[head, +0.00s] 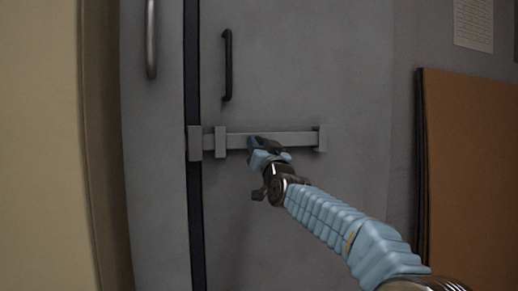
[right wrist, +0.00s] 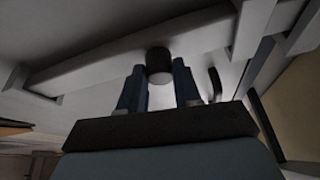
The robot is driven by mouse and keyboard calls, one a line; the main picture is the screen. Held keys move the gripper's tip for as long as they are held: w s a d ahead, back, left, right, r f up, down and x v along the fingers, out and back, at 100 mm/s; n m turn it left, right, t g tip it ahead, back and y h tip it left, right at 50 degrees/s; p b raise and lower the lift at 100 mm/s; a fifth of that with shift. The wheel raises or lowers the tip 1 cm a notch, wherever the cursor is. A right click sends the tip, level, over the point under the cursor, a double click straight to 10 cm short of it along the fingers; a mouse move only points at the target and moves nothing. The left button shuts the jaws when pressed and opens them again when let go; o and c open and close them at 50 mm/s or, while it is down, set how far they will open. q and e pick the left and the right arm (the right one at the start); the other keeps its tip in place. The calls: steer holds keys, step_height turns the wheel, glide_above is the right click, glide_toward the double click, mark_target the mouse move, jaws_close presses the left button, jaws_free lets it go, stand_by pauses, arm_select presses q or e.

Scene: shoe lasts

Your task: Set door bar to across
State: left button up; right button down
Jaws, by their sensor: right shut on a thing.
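The door bar (head: 290,139) is a grey, level bar on the front of a grey door. It runs from a bracket at its right end (head: 320,139) through a middle bracket (head: 220,142) and appears to reach a left bracket (head: 195,143) by the dark door gap. In the right wrist view the bar (right wrist: 105,70) slants across the top, with a dark round knob (right wrist: 158,62) standing out from it. My right gripper (head: 262,143) is at the bar; its two fingers (right wrist: 159,86) are shut on the knob. My left gripper is out of view.
A dark upright handle (head: 228,65) sits above the bar. A silver handle (head: 151,40) is on the panel left of the dark gap (head: 193,225). Brown boards (head: 470,170) lean at the right, below a paper sheet (head: 473,25).

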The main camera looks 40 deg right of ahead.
steer(key=shift+w+a, duration=0.1)
steer(key=shift+a, duration=0.1)
steer(key=c, duration=0.8)
jaws_free()
steer(key=shift+a, duration=0.1)
steer(key=b+v, duration=0.4)
steer(key=v, duration=0.9)
steer(key=shift+s+a+f, duration=0.1)
steer(key=shift+s+f, duration=0.15)
steer(key=shift+s, duration=0.05)
